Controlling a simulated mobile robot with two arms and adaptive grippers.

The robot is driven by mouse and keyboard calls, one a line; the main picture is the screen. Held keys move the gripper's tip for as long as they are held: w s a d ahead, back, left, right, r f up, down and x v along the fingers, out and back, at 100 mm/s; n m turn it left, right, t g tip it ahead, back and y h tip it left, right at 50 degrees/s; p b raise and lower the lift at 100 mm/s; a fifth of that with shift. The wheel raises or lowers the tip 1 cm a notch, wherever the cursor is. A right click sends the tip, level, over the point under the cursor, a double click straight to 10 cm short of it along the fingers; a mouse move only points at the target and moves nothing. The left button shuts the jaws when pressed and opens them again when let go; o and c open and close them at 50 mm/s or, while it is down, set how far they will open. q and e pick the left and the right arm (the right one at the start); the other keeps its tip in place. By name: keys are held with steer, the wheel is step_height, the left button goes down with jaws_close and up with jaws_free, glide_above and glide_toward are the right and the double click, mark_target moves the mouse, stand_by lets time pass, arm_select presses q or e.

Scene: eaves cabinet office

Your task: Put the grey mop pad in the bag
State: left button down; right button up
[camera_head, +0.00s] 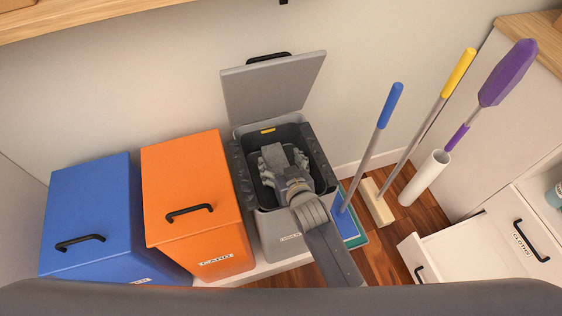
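The dark bag (322,172) lines the grey bin (283,240), with its edge folded over the rim. The bin's lid (272,86) stands raised at the back. My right gripper (281,165) points down inside the mouth of the bag, its finger linkages spread wide to both sides, so it looks open. Its fingertips are hidden under its own body. I cannot make out the grey mop pad; anything below the gripper in the bag is hidden. My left gripper is not in view.
Closed orange (189,187) and blue (92,222) bins stand to the left. A blue-handled mop (366,150), a yellow-handled broom (425,128) and a purple duster (508,72) in a white tube (424,178) stand to the right. An open white drawer (445,253) juts out at lower right.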

steer(key=shift+r, duration=0.55)
steer(key=shift+s+r+p, duration=0.2)
steer(key=shift+s+p, duration=0.1)
steer(key=shift+p, duration=0.05)
steer(key=v, duration=1.1)
steer(key=shift+p, duration=0.45)
steer(key=shift+s+d, duration=0.15)
